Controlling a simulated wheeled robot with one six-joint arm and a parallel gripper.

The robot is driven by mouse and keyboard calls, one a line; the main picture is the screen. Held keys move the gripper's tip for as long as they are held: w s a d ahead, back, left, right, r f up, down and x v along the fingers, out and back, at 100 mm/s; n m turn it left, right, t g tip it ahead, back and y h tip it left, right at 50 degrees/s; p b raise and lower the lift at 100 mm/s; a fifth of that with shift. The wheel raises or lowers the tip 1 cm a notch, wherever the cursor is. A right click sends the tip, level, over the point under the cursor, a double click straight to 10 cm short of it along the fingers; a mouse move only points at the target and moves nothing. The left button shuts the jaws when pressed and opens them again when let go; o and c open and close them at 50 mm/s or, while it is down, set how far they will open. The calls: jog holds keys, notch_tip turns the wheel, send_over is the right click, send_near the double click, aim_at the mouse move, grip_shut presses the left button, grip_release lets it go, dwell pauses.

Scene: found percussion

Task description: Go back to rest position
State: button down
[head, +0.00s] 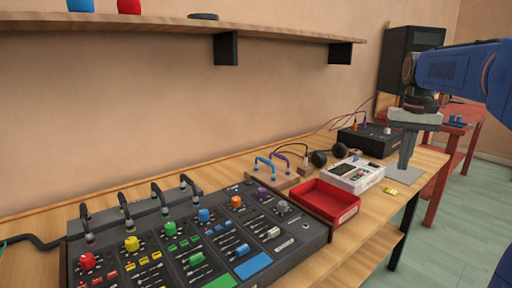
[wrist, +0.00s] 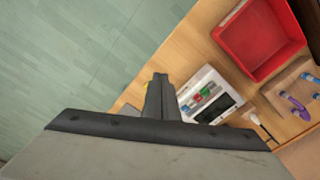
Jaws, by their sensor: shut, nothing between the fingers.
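My gripper (head: 403,166) points down at the right end of the wooden table in the head view, above or just behind a grey pad (head: 412,175). Its fingers are together with nothing between them; they also show together in the wrist view (wrist: 159,78). The blue arm comes in from the right. A white device with a screen and coloured buttons (head: 352,175) lies left of the gripper, and in the wrist view (wrist: 208,96) it is right beside the fingers. I cannot tell the exact gap between fingertips and table.
A red tray (head: 326,203) and a large mixer (head: 190,240) with coloured knobs fill the table's front. A shelf (head: 150,22) hangs above. Open floor (head: 450,215) lies right.

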jog(key=s+a+f+n+t, duration=0.1)
jog(key=s+a+f, duration=0.3)
jog(key=s, duration=0.5)
jog(key=s+a+f+n+t, duration=0.1)
jog(key=s+a+f+t, duration=0.1)
jog(key=s+a+f, duration=0.3)
jog(key=s+a+f+n+t, duration=0.1)
jog(key=s+a+f, duration=0.4)
jog(key=s+f, duration=0.5)
jog(key=s+n, duration=0.1)
jog(key=s, duration=0.3)
jog(key=shift+f, duration=0.35)
